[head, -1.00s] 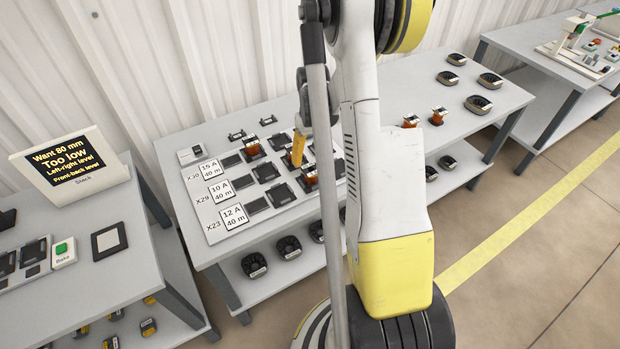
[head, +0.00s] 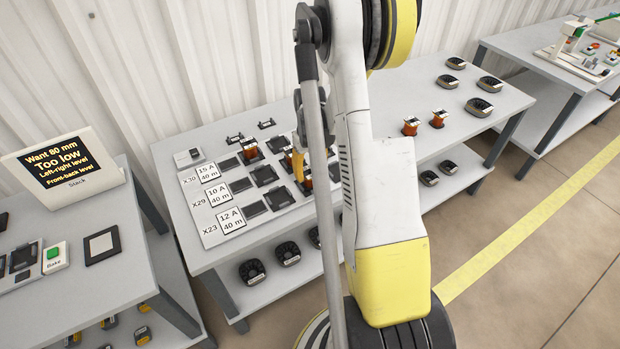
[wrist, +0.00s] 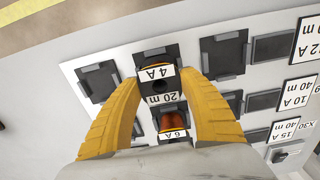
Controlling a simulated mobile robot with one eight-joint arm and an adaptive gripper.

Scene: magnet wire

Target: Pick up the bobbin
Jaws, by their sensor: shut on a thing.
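A second bobbin (wrist: 172,121), copper-coloured and labelled 6 A, sits in the adjacent slot, between the fingers nearer the palm. In the head view my gripper (head: 298,166) is over the board, partly hidden by my arm, with copper-coloured winding (head: 307,180) beside it.
The white board (head: 210,236) has several dark slots and cards reading 15 A, 10 A and 12 A. Another copper bobbin (head: 250,148) stands on it. Two more (head: 410,126) (head: 438,118) stand on the bench to the right. Dark rounded parts (head: 479,106) lie farther right.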

